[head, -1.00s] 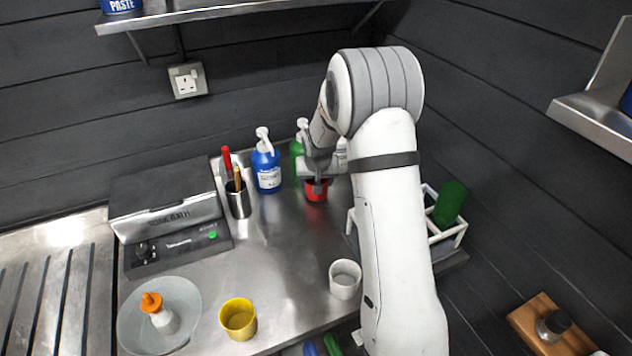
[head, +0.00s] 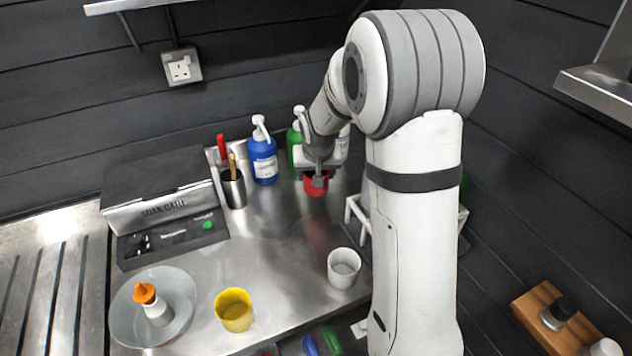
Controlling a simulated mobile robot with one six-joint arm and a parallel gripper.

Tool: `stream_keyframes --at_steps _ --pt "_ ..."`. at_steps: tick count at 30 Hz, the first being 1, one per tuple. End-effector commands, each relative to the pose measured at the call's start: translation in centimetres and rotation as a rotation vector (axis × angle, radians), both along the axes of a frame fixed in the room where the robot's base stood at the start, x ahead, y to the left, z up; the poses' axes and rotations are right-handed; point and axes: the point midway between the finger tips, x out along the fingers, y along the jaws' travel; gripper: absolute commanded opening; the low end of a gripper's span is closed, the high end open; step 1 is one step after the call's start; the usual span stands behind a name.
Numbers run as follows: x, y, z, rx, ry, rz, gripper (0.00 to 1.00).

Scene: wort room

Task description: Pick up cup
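A red cup (head: 314,190) stands toward the back of the steel worktop. My gripper (head: 319,180) is at the red cup, pointing down, with its fingers over the cup's near side and rim. The fingers are small and partly merge with the cup, so I cannot tell whether they are closed on it. A white cup (head: 343,272) stands near the front right of the worktop. A yellow cup (head: 234,312) stands near the front edge, left of the white one. Both are apart from my gripper.
A dark pot of tools (head: 233,190), a soak bath (head: 165,222) and a plate (head: 126,325) with an orange-capped bottle stand left. A white rack (head: 352,212) is right. The worktop's middle is clear.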

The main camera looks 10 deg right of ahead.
Motion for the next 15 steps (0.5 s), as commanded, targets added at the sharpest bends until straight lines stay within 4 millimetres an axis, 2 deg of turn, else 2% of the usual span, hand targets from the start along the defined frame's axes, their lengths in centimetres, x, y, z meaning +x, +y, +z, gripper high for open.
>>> stream_keyframes --at_steps 6,15 --pt "0.1 0.0 3.1 0.001 -0.004 -0.001 0.38" --pt "0.1 0.0 6.3 0.000 -0.004 0.001 0.38"
